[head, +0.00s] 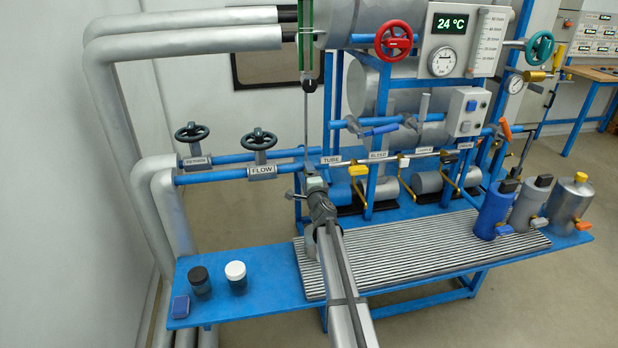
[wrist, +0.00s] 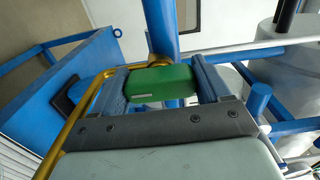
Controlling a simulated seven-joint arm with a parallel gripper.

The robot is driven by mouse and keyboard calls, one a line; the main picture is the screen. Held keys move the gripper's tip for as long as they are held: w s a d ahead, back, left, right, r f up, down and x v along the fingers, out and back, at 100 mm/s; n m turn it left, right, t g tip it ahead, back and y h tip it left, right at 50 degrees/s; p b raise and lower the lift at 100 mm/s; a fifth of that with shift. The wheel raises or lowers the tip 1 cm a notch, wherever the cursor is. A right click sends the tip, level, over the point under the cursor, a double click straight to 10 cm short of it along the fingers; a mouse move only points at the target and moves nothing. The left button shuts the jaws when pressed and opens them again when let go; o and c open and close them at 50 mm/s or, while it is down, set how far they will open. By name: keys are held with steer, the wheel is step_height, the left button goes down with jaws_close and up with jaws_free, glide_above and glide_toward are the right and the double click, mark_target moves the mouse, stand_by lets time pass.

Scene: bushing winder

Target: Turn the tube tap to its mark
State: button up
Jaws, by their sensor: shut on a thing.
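The tube tap's green handle (wrist: 163,87) shows in the wrist view, lying across between my two fingers. My gripper (wrist: 160,80) is shut on it, one grey-blue finger on each side. A brass fitting (wrist: 160,60) sits just beyond the handle. In the head view my gripper (head: 310,172) reaches in beside the TUBE label (head: 331,160) on the rack's pipe. There my own arm and wrist hide the tap handle. I cannot make out the tap's mark in either view.
A curved brass tube (wrist: 72,105) runs close by my left finger. To the right stand the other labelled taps, including BLEED (head: 378,155). The FLOW handwheel (head: 259,139) is to the left. Below lies a ribbed grey tray (head: 440,250), with bottles (head: 492,210) at its right end.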

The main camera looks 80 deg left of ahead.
steer(key=shift+s, duration=0.15)
steer(key=o, duration=1)
steer(key=shift+o, duration=0.2)
steer(key=d, duration=1.4)
steer(key=shift+a, duration=0.1)
